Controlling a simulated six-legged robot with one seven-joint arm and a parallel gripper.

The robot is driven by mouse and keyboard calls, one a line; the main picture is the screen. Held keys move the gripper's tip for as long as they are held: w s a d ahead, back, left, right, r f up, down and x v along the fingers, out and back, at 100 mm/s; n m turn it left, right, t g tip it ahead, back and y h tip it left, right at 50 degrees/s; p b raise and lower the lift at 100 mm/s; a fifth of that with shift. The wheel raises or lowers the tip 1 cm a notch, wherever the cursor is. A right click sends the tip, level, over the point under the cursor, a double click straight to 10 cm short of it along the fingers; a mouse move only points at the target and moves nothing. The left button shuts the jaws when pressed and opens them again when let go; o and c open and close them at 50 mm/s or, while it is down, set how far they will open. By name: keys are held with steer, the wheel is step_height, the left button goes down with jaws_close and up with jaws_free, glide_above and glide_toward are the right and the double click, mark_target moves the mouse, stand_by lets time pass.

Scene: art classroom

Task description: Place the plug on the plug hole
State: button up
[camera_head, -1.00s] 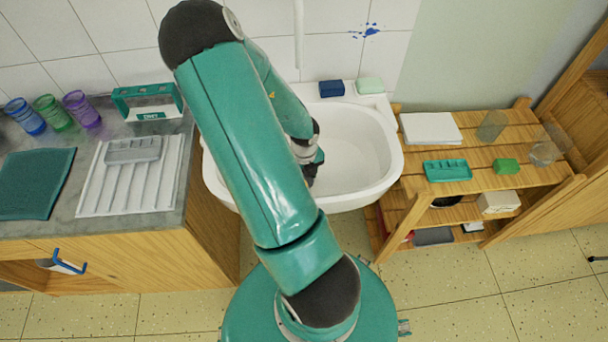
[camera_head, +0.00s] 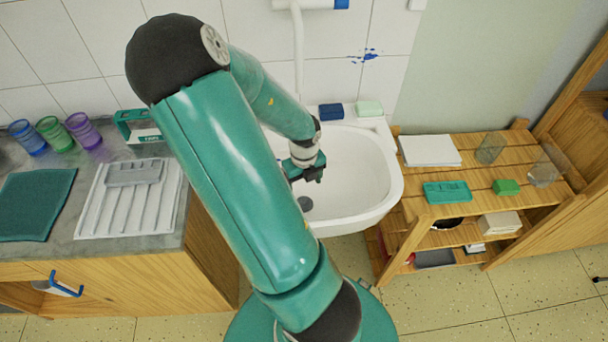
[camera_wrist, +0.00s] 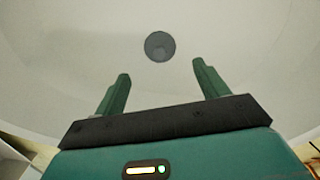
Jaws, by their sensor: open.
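A round dark grey disc (camera_head: 305,203) lies at the bottom of the white sink (camera_head: 375,180). The disc also shows in the wrist view (camera_wrist: 160,46), just beyond my fingertips, with a darker patch inside its rim. It is where the plug and plug hole would be, but I cannot tell whether it is the plug seated on the hole or the bare hole. No separate plug is visible. My gripper (camera_head: 312,176) is over the sink basin. In the wrist view its two green fingers (camera_wrist: 161,72) are spread apart with nothing between them.
A blue block (camera_head: 331,111) and a pale green block (camera_head: 369,108) sit on the sink's back ledge. A counter (camera_head: 150,237) with a ribbed white drainer (camera_head: 95,215) and several glasses stands left. A wooden shelf (camera_head: 480,178) stands right. My arm covers the sink's left part.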

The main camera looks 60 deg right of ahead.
steer(key=w+a+r+n+t+y, duration=0.1)
steer(key=w+a+r+n, duration=0.3)
steer(key=a+r+n, duration=0.4)
steer(key=w+a+r+n+t+y, duration=0.15)
steer(key=w+a+r+n, duration=0.25)
steer(key=a+r+n, duration=0.45)
steer(key=s+a+r+n+t+h, duration=0.1)
steer(key=s+a+r+n, duration=0.2)
steer(key=a+r+n, duration=0.4)
steer(key=s+a+r+n+t+h, duration=0.1)
steer(key=a+r+n, duration=0.6)
steer(key=n, duration=1)
steer(key=shift+s+n+t, duration=0.35)
steer(key=shift+s+t, duration=0.2)
steer(key=shift+s, duration=0.5)
steer(key=shift+h, duration=0.25)
steer(key=c, duration=0.8)
steer(key=shift+d, duration=0.1)
